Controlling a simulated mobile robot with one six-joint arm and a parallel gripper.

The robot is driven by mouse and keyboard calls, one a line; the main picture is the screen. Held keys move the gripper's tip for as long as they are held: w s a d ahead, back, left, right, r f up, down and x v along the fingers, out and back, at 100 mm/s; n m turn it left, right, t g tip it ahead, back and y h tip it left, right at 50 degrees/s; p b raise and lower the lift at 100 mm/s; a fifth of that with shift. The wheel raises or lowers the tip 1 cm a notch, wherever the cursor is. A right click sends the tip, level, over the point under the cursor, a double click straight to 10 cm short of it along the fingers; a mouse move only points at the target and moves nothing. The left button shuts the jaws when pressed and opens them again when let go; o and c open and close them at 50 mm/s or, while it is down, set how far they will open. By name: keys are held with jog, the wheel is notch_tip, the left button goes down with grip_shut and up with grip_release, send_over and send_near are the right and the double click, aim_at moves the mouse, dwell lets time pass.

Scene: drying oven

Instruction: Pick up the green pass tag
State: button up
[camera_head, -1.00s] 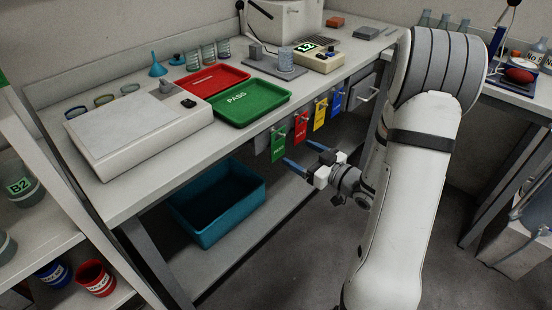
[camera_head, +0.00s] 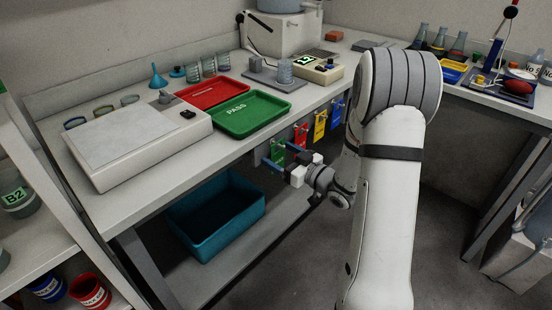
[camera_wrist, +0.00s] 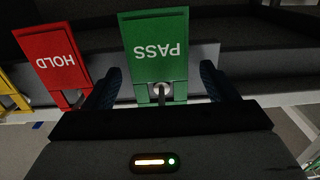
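The green pass tag (camera_head: 278,152) hangs from a hook on the bench's front edge, at the left end of a row of tags. In the wrist view the green tag (camera_wrist: 157,50) shows large, with its PASS lettering upside down. My gripper (camera_head: 276,153) is at the green tag, its two blue fingers apart on either side. In the wrist view my gripper (camera_wrist: 160,86) is open around the lower-pictured end of the tag and its metal hook, with a visible gap on each side. The fingers do not appear to touch the tag.
A red HOLD tag (camera_wrist: 58,58) hangs close beside the green one. A yellow tag (camera_head: 320,125) and a blue tag (camera_head: 337,110) hang further right. A green PASS tray (camera_head: 250,115) lies on the bench above. A teal bin (camera_head: 215,222) stands on the lower shelf.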

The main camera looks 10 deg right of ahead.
jog(key=c, duration=1)
jog(key=shift+r, duration=0.1)
jog(key=shift+r, duration=0.2)
jog(key=p+v, duration=0.2)
jog(key=v, duration=1.6)
jog(key=shift+r, duration=0.5)
